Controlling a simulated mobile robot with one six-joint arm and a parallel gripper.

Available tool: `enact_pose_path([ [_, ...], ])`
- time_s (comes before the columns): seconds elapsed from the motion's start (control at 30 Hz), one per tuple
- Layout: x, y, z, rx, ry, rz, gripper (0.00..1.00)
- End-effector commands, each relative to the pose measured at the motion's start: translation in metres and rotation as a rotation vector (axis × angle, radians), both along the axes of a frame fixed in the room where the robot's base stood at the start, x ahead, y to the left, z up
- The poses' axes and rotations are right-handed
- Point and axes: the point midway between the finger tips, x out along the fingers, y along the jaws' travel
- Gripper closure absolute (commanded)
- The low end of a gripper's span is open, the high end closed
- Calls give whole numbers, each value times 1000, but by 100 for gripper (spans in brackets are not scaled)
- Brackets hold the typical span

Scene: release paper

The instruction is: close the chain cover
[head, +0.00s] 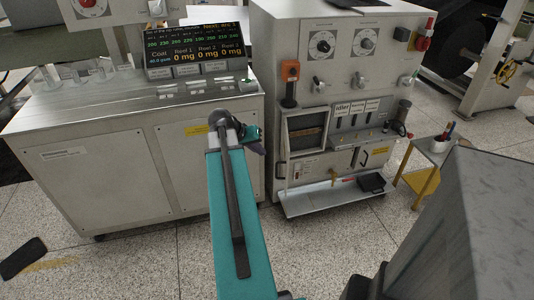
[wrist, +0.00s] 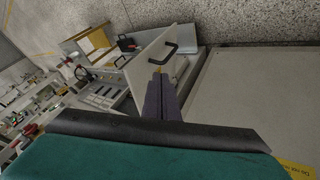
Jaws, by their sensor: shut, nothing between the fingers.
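A pale panel with a black handle, which looks like the chain cover (wrist: 143,66), stands out from the machine's front in the wrist view, swung open. In the head view the cover (head: 284,145) shows nearly edge-on at the left side of the machine's front opening. My gripper (wrist: 160,76) is shut and empty, its dark fingers pointing at the cover's near edge. I cannot tell whether they touch it. In the head view my teal arm reaches forward and its end, with the gripper (head: 262,150), is left of the cover, the fingers partly hidden.
The machine (head: 330,60) has knobs, an orange switch box and a low tray (head: 310,203) sticking out under the opening. A grey bench (head: 105,180) with a display stands to the left. A small side table (head: 432,155) with a pen cup is at the right. Speckled floor is free in front.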

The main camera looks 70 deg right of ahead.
Motion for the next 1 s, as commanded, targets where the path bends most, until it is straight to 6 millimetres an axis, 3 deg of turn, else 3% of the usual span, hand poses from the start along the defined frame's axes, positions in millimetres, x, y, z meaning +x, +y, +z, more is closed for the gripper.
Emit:
enact_pose_path([
  [0.77, -27, -51, -76, 1, 1, 0, 100],
  [1.0, -53, -61, -75, 1, 0, -1, 100],
])
